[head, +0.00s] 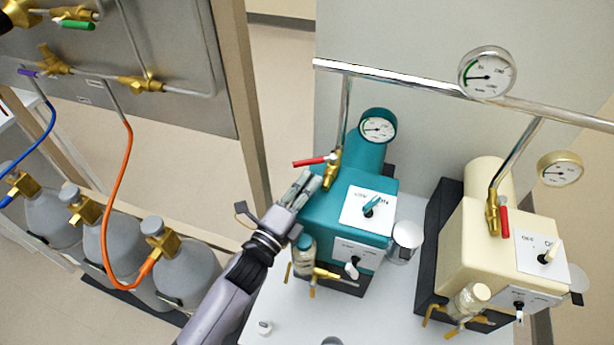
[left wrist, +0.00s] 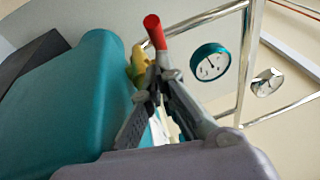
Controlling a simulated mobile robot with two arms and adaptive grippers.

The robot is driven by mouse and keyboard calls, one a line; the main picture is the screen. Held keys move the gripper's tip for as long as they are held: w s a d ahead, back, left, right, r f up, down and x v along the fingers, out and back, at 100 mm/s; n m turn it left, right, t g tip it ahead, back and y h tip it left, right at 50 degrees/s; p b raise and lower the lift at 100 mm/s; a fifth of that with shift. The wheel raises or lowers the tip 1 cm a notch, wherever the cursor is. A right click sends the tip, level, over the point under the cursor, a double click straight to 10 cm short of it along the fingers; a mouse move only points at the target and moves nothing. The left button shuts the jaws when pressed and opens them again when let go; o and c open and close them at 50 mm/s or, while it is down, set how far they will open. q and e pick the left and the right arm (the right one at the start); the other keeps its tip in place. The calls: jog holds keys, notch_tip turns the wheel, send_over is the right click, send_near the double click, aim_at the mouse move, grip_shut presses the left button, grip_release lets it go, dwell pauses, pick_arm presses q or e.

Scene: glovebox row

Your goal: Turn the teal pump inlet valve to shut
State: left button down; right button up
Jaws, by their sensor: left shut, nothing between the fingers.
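The teal pump (head: 345,205) stands on the white bench. Its inlet valve (head: 331,172) is a brass body at the foot of a steel pipe, with a red lever (head: 308,162). The lever points left, roughly crosswise to the pipe. My left gripper (head: 307,181) is shut and empty just below the lever in the head view; I cannot tell whether it touches. In the left wrist view the red lever (left wrist: 154,32) shows just beyond the fingertips (left wrist: 155,78), which partly cover the brass valve (left wrist: 137,66). My right gripper is not in view.
A cream pump (head: 478,235) stands to the right, its red lever (head: 504,222) lying along its pipe. A gauge (head: 378,127) sits behind the teal pump. A steel rail (head: 400,80) crosses above. Grey bottles (head: 185,270) stand at left.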

pick_arm(q)
jog(key=shift+w, duration=0.25)
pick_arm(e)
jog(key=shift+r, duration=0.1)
pick_arm(q)
jog(key=shift+w+a+m+g+h, duration=0.15)
jog(key=shift+m+g+h, duration=0.25)
jog(key=shift+h, duration=0.2)
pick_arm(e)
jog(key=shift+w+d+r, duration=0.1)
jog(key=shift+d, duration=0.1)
